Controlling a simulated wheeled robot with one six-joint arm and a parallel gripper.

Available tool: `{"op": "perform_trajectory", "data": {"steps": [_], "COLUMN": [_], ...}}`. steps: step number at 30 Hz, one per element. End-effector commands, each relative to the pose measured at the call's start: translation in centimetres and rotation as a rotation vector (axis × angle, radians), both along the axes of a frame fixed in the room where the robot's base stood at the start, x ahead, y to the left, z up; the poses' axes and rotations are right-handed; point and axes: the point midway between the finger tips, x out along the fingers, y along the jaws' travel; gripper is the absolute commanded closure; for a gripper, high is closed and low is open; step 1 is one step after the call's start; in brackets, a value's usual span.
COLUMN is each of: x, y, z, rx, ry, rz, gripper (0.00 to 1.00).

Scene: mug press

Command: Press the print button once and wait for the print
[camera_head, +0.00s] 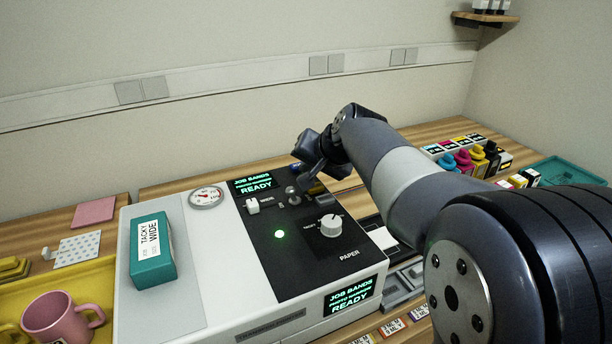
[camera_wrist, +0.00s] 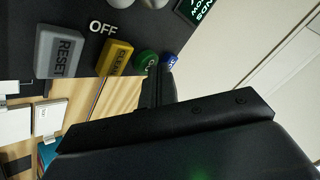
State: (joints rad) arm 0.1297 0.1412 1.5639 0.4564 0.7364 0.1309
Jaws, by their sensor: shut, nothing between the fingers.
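The press is a white machine (camera_head: 185,305) with a black control panel (camera_head: 285,265). Two green screens, one at its back (camera_head: 255,184) and one at its front (camera_head: 352,297), read JOB BANDS and READY. My gripper (camera_head: 310,165) is over the panel's far right edge. In the wrist view my gripper (camera_wrist: 159,75) is shut and empty, its tips close to a green button (camera_wrist: 146,58) and a blue button (camera_wrist: 168,60). Which one is print, and whether the tips touch either, I cannot tell. A yellow button (camera_wrist: 112,56) and a grey RESET button (camera_wrist: 58,52) are beside them.
A teal box (camera_head: 150,255) lies on the press's left part. The panel has a paper knob (camera_head: 329,225), a white switch (camera_head: 253,206) and a lit green lamp (camera_head: 280,234). A pink mug (camera_head: 60,318) is at front left. Ink bottles (camera_head: 465,160) stand at right.

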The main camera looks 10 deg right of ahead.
Motion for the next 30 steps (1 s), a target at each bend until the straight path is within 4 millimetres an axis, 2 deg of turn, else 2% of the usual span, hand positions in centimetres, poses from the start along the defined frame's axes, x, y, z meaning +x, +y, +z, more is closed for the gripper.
{"op": "perform_trajectory", "data": {"steps": [22,30], "x": [0.0,0.0], "y": [0.0,0.0], "z": [-0.6,0.5], "rx": [0.000,0.000], "ry": [0.001,0.001], "rz": [0.000,0.001], "gripper": [1.00,1.00]}}
